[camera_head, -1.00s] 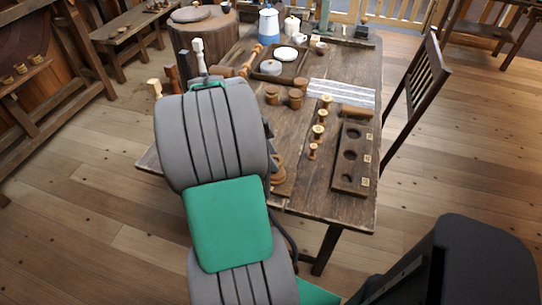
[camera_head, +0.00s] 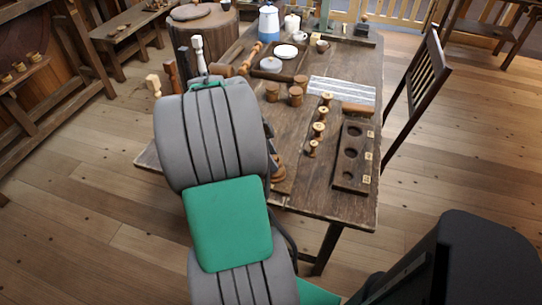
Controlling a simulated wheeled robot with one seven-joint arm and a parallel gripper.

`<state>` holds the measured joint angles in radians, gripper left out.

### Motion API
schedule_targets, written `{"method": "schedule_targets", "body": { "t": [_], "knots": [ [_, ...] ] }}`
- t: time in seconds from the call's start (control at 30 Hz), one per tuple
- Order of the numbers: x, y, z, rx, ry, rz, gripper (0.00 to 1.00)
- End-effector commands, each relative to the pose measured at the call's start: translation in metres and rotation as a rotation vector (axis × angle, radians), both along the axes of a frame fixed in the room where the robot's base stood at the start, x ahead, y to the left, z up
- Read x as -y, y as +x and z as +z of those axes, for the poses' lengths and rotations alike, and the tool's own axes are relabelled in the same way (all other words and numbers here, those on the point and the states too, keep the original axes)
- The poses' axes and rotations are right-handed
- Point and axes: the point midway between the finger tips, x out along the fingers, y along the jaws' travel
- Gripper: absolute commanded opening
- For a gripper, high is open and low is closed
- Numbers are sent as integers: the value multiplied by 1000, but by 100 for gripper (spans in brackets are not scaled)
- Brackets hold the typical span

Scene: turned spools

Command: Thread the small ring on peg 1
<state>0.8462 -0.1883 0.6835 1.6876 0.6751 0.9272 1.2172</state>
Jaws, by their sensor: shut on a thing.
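My gripper is hidden behind my own grey and green arm, which covers the left front of the table, so neither its fingers nor anything in them shows. Beside the arm's right edge, a brown turned piece (camera_head: 278,172), perhaps stacked rings, shows in part on the table; the arm covers its left side. I cannot make out the small ring or tell which upright is peg 1.
The wooden table (camera_head: 315,190) holds a row of pale spools (camera_head: 319,130) and a dark board with round hollows (camera_head: 352,158). A striped cloth (camera_head: 342,91), two brown lidded pots (camera_head: 296,97) and a tray (camera_head: 292,66) lie behind. A chair (camera_head: 416,95) stands right.

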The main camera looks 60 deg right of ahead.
Motion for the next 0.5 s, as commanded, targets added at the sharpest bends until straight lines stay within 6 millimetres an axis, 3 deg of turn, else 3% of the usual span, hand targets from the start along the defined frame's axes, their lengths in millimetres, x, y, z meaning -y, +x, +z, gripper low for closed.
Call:
{"method": "schedule_targets", "body": {
  "t": [0.1, 0.13, 0.4, 0.5],
  "knots": [
    [0, 0, 0, 0, 0, 0, 5],
    [0, 0, 0, 0, 0, 0, 45],
    [0, 0, 0, 0, 0, 0, 67],
    [0, 0, 0, 0, 0, 0, 68]
  ]
}}
